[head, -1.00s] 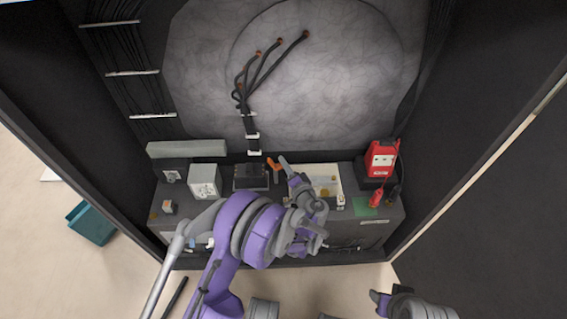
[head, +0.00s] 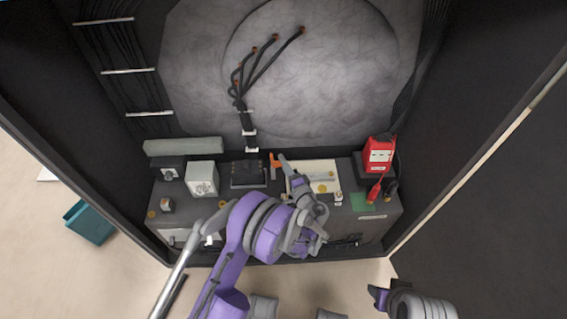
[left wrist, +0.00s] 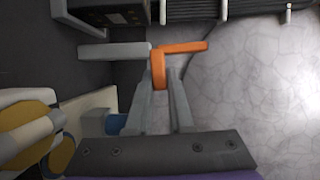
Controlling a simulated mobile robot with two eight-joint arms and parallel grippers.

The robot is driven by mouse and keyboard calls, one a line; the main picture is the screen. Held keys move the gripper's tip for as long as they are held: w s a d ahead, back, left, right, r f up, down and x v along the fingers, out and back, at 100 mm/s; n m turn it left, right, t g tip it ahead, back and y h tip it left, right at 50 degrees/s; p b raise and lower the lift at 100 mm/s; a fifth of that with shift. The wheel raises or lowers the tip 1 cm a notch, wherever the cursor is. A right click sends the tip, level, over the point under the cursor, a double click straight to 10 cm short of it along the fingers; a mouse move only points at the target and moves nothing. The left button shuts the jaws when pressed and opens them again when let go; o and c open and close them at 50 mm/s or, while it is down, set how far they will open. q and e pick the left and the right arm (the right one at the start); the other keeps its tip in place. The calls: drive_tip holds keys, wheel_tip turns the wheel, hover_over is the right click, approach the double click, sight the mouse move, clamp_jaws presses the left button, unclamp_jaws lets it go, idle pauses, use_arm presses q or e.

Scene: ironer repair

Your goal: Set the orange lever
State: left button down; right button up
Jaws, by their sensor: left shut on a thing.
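The orange lever (head: 275,160) stands at the back of the grey bench, right of the black box. In the left wrist view the lever (left wrist: 180,49) is L-shaped: one arm points right, and a short arm comes down at my fingertips. My left gripper (head: 283,161) reaches it from the front right. In the left wrist view the left gripper (left wrist: 163,78) is shut on the lever's short arm. The lever's base is hidden. My right gripper (head: 379,297) is at the bottom right, far from the lever; its jaws are unclear.
The bench holds a black box (head: 248,173), a white box (head: 202,178), a cream board (head: 326,170) and a red device (head: 378,155). Dark cabinet walls close in both sides. Black cables (head: 246,95) hang above. A teal bin (head: 90,222) stands on the floor at left.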

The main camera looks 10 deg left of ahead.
use_arm(q)
drive_tip(key=c, duration=0.8)
unclamp_jaws()
drive_tip(key=p+v, duration=0.2)
drive_tip(key=v, duration=0.8)
drive_tip(key=shift+s+d, duration=0.25)
drive_tip(key=shift+s, duration=0.05)
